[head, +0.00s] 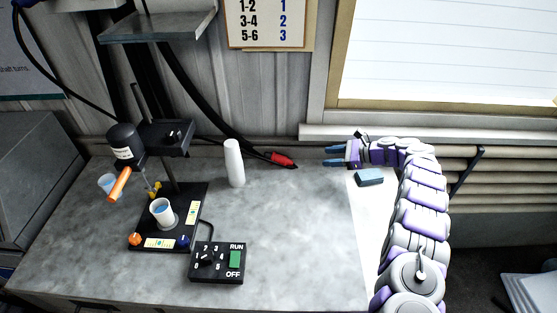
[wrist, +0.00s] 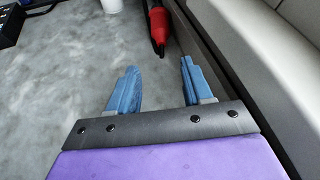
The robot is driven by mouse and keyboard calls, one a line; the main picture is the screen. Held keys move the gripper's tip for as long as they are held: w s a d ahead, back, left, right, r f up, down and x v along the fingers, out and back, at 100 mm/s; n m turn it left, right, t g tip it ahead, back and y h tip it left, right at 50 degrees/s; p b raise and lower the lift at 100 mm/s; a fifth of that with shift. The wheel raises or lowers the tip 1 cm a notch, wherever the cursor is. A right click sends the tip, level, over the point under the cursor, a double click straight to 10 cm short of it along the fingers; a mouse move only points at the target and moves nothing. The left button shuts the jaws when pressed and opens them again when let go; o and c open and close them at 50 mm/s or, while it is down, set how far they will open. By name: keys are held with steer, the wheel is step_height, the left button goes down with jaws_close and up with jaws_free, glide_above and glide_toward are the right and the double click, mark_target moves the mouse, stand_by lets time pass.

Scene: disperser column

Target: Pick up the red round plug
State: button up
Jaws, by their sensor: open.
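The red round plug (head: 282,160) lies at the back of the grey table, at the end of a thick black cable. It also shows in the wrist view (wrist: 158,24) at the top, just ahead of the fingers, with a dark end pointing toward them. My gripper (head: 334,156) comes in from the right at the back of the table. In the wrist view my gripper (wrist: 157,82) has its two blue fingers apart with nothing between them. A gap separates the fingertips from the plug.
A white cylinder (head: 234,163) stands left of the plug. The disperser stand (head: 184,205) with a cup and a black control box (head: 217,263) are at the left. The wall runs close behind the plug. The table's middle is clear.

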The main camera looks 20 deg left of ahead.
steer(key=shift+w+a+f, duration=0.1)
steer(key=shift+w+f, duration=0.05)
steer(key=shift+f, duration=0.3)
steer(key=b, duration=0.3)
glide_toward(287, 160)
steer(key=x, duration=0.4)
steer(key=shift+f, duration=0.2)
steer(key=shift+w+a+f, duration=0.1)
steer(key=shift+a, duration=0.3)
steer(key=shift+b+x, duration=0.7)
steer(key=shift+x, duration=0.9)
steer(key=b+x, duration=0.2)
steer(key=b, duration=0.1)
steer(key=shift+w+f, duration=0.1)
steer(key=c, duration=0.9)
